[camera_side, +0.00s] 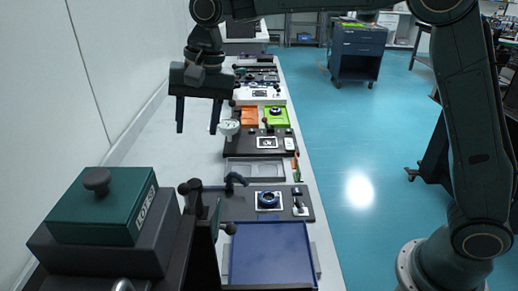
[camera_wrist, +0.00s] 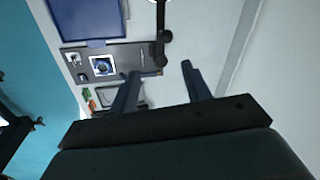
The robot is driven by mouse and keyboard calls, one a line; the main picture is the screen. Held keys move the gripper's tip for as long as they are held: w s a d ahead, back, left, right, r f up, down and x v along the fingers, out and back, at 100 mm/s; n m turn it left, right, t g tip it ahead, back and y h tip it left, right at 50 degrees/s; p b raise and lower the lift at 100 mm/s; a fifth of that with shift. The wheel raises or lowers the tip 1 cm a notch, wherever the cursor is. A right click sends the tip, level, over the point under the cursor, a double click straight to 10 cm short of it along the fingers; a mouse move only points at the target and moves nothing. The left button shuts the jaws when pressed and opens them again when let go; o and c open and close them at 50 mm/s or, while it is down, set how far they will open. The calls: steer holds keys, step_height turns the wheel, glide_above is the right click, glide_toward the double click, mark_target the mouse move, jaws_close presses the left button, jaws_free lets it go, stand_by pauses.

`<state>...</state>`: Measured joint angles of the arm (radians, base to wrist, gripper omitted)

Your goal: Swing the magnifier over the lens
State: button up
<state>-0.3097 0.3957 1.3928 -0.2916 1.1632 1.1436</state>
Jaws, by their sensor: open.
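The lens (camera_side: 268,200) is a blue-ringed disc on a white square plate on a dark base board; it also shows in the wrist view (camera_wrist: 102,66). A dark jointed arm with ball joints, which looks like the magnifier's arm (camera_side: 190,188), stands at the left end of that board. In the wrist view the arm (camera_wrist: 163,37) runs up to a pale round piece cut by the top edge, seemingly the magnifier (camera_wrist: 157,1). It is not over the lens. My gripper (camera_side: 198,126) is open and empty, fingers down, above the bench. Its fingers (camera_wrist: 160,70) also show in the wrist view.
A blue tray (camera_side: 270,258) lies in front of the lens board. A green box (camera_side: 105,205) on a dark case stands at front left. A shallow clear tray (camera_side: 255,170) and other stations with orange and green parts (camera_side: 277,117) lie behind. A wall is left.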

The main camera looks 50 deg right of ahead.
steer(key=s+d+r+n+t, duration=0.1)
steer(key=s+d+r+n, duration=0.1)
steer(key=s+d, duration=0.5)
steer(key=s+d+r+n+t, duration=0.1)
steer(key=s+d+r, duration=0.2)
steer(key=s+d, duration=0.3)
steer(key=shift+s+d+n+h, duration=0.3)
steer(key=shift+s+d+n, duration=0.1)
steer(key=shift+s, duration=1.8)
steer(key=shift+r, duration=0.1)
step_height(320, 180, up, 7)
steer(key=shift+f, duration=0.2)
steer(key=s+d+f+n+t, duration=0.1)
steer(key=s+d+f, duration=0.1)
steer(key=s+f, duration=0.4)
steer(key=s+d+f+n+t+h, duration=0.1)
steer(key=s+d+f, duration=0.2)
steer(key=s+f, duration=0.3)
steer(key=shift+s+d+f+n, duration=0.15)
steer(key=shift+d+f+n, duration=0.15)
steer(key=shift+d, duration=0.05)
